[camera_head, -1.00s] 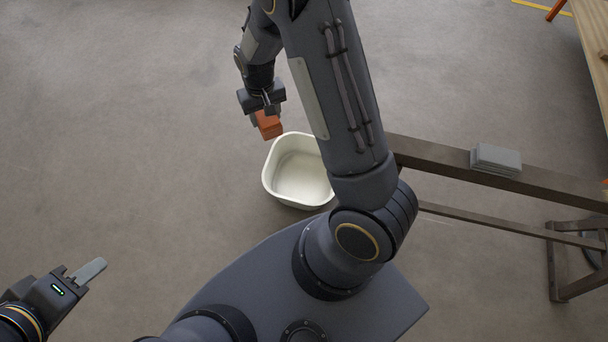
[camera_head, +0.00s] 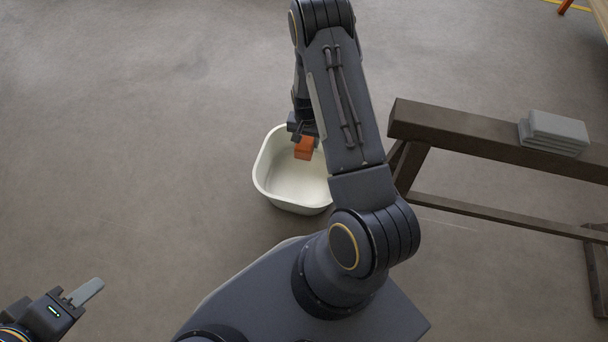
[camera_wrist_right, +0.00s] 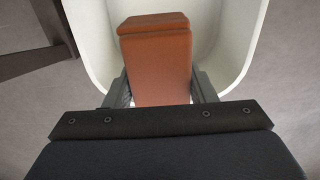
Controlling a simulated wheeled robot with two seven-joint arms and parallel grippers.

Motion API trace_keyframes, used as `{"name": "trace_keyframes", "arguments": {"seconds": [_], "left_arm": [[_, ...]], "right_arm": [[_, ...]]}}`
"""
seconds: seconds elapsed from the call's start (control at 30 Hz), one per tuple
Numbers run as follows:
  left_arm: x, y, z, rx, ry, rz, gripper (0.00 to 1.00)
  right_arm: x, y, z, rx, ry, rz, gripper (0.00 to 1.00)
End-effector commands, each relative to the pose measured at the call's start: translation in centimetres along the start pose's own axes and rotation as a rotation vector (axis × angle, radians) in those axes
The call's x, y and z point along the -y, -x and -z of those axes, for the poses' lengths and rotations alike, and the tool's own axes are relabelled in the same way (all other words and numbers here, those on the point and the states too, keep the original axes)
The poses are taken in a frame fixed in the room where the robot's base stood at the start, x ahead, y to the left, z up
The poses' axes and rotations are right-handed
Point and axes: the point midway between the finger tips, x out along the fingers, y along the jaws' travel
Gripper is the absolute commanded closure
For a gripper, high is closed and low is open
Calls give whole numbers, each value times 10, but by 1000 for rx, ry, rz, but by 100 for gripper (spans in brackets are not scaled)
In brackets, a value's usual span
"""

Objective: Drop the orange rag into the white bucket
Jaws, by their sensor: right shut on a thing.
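The orange rag (camera_head: 304,148) is a small folded block held in my right gripper (camera_head: 304,136). In the head view it overlaps the inside of the white bucket (camera_head: 272,185), near the bucket's far side. In the right wrist view the rag (camera_wrist_right: 158,62) sits between the two fingers of my right gripper (camera_wrist_right: 160,88), with the white bucket (camera_wrist_right: 232,45) around and beyond it. The bucket stands on the floor, its right part hidden by my right arm. My left gripper (camera_head: 88,292) is low at the left, away from both; its finger gap is not clear.
A dark wooden beam on legs (camera_head: 455,128) stands right of the bucket, with a stack of grey folded cloths or slabs (camera_head: 553,131) on it. Part of a wooden table (camera_head: 598,12) shows at the top right. The floor left of the bucket is clear.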

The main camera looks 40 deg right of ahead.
Motion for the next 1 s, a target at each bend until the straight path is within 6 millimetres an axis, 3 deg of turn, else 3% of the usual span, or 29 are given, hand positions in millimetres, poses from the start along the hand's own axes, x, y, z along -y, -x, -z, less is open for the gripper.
{"name": "trace_keyframes", "arguments": {"seconds": [0.43,0.8,0.83,1.0], "left_arm": [[14,-30,-15,0,0,0,64],[15,-32,-16,0,0,0,64],[15,-32,-16,0,0,0,64],[15,-32,-16,0,0,0,64]], "right_arm": [[0,-50,0,1,1,-1,73],[0,-55,0,0,2,0,73],[0,-55,0,0,2,0,48],[0,-55,0,0,2,0,26]]}}
